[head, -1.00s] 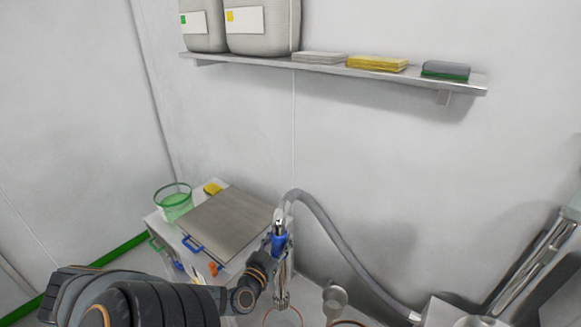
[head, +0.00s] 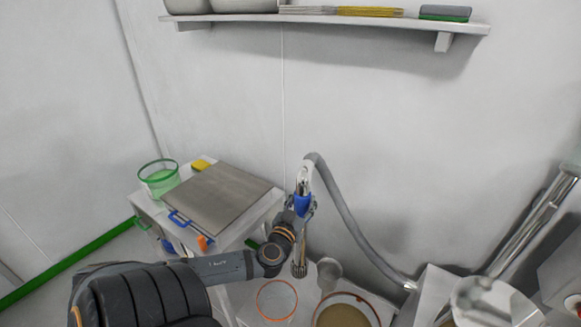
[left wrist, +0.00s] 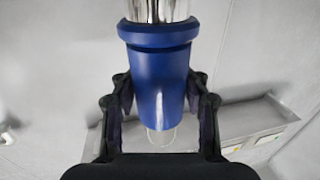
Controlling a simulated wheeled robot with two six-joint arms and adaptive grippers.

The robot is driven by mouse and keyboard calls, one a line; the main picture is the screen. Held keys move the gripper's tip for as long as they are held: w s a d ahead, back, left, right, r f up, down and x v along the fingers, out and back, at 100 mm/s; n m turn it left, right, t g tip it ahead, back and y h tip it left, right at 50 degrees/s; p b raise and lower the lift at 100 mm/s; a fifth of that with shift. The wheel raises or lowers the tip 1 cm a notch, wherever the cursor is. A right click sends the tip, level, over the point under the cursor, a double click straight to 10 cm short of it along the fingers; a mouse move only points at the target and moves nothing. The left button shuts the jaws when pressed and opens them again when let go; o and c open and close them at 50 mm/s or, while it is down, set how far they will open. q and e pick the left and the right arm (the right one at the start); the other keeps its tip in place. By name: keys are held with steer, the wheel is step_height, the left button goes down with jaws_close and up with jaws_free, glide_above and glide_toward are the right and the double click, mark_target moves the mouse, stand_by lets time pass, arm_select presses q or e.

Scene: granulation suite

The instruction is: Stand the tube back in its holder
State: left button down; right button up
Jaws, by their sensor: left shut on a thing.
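The tube (head: 299,262) is a metal lance with a blue grip and a grey hose curving from its top. It hangs nearly upright, metal end down. My left gripper (head: 304,205) is shut on the blue grip, which fills the space between the fingers (left wrist: 158,105) in the left wrist view. A grey cup-shaped piece (head: 329,268), which looks like the holder, stands just right of the tube's lower end. The tube appears beside it, not inside; the exact height gap cannot be told. My right gripper is out of view.
An orange-rimmed round vessel (head: 277,317) and another with brown contents (head: 343,317) lie below the tube. The hose (head: 352,225) runs to a grey box at right. A cabinet (head: 218,200) with a green basket (head: 158,180) stands left; a shelf (head: 320,19) is above.

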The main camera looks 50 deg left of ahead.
arm_select(q)
steer(key=w+d+b, duration=0.5)
steer(key=w+d, duration=0.1)
steer(key=w, duration=0.5)
step_height(320, 180, down, 12)
steer(key=b, duration=1.1)
steer(key=shift+s+d+r, duration=0.1)
steer(key=shift+d+r, duration=0.05)
steer(key=c, duration=0.6)
jaws_free()
steer(key=shift+s, duration=0.1)
